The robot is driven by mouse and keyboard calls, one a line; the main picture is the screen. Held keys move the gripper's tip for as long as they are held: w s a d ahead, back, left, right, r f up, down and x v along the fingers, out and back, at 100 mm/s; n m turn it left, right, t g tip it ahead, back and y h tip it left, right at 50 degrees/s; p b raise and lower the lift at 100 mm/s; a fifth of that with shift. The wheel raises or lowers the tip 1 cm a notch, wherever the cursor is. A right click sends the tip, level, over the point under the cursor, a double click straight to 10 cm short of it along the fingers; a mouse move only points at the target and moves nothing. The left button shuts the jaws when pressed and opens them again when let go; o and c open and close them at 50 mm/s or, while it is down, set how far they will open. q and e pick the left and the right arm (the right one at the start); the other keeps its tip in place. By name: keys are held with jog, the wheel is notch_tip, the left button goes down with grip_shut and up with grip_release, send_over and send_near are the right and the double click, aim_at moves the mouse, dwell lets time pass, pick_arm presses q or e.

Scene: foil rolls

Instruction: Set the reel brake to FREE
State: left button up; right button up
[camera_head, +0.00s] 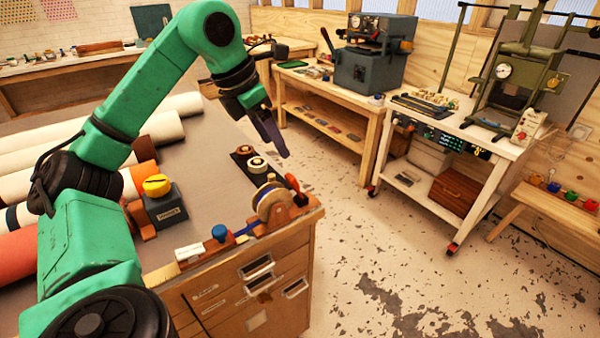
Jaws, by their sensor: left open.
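A reel (270,203) with a pale rim stands on a wooden base at the front right corner of the bench. A red-tipped lever (293,183) stands at its right side; I cannot tell whether it is the brake, and no FREE mark is legible. My left gripper (281,149) hangs above and behind the reel, apart from it, pointing down and right. It is open, and I see nothing between its fingers. My right gripper is not in view.
A blue knob (219,232) and a grey box with a yellow knob (157,186) stand left of the reel. Small rolls on a dark holder (256,165) are behind it. Large rolls (165,129) cover the bench's left. Open floor lies right of the bench.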

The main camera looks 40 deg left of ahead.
aim_at(291, 174)
pick_arm(q)
jog(key=f, duration=0.4)
jog(key=shift+w+d, duration=0.15)
jog(key=shift+d, duration=0.05)
jog(key=x, duration=0.2)
jog(key=w+x, duration=0.1)
jog(key=x, duration=0.2)
jog(key=shift+r, duration=0.1)
jog(key=x, duration=0.3)
jog(key=shift+d, duration=0.1)
jog(key=shift+c, duration=0.6)
grip_shut()
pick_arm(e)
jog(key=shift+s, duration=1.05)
